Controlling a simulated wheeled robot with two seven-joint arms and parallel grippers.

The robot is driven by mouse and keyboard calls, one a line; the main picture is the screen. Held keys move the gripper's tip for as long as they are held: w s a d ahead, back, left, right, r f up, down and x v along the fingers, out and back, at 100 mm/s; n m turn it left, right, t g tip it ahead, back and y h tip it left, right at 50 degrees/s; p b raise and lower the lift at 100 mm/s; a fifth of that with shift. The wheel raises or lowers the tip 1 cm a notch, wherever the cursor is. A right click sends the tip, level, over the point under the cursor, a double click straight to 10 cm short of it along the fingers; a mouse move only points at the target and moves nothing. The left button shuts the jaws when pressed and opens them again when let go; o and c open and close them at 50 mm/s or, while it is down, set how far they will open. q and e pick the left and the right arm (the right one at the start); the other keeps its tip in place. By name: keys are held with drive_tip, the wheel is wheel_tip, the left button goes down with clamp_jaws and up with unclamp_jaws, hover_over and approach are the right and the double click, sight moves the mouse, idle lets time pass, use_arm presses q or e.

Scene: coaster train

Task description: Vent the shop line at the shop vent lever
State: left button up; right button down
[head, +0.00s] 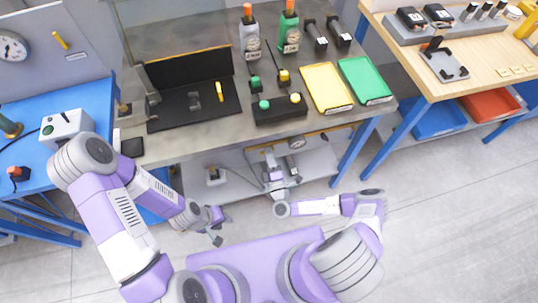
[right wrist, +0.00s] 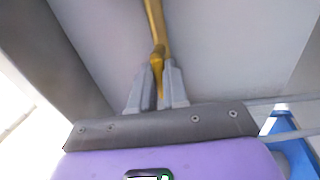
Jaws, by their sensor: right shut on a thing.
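A slim yellow lever (right wrist: 155,30) runs down from the top of the right wrist view. My right gripper (right wrist: 158,85) is shut on its lower end, with one grey finger on each side. In the head view my right gripper (head: 272,168) reaches under the front edge of the grey bench, by a gauge (head: 296,143) and yellow piping (head: 322,136). The held lever cannot be made out clearly there, and no label on it is readable. My left gripper (head: 222,230) is open and empty, low in front of the bench.
The grey bench (head: 185,144) carries a black tray, a button box (head: 278,108), yellow (head: 327,87) and green (head: 364,80) trays and two bottles. A blue bench (head: 20,100) stands left, a wooden bench (head: 440,90) right. The floor at right is clear.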

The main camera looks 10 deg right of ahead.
drive_tip(key=shift+d+r, duration=0.1)
drive_tip(key=c, duration=1.1)
unclamp_jaws()
drive_tip(key=shift+c, duration=0.2)
drive_tip(key=shift+s, duration=0.1)
drive_tip(key=s+f, duration=0.1)
drive_tip(key=s, duration=0.6)
drive_tip(key=shift+s+f+p, duration=0.15)
drive_tip(key=shift+f+p, duration=0.15)
drive_tip(key=shift+p, duration=0.1)
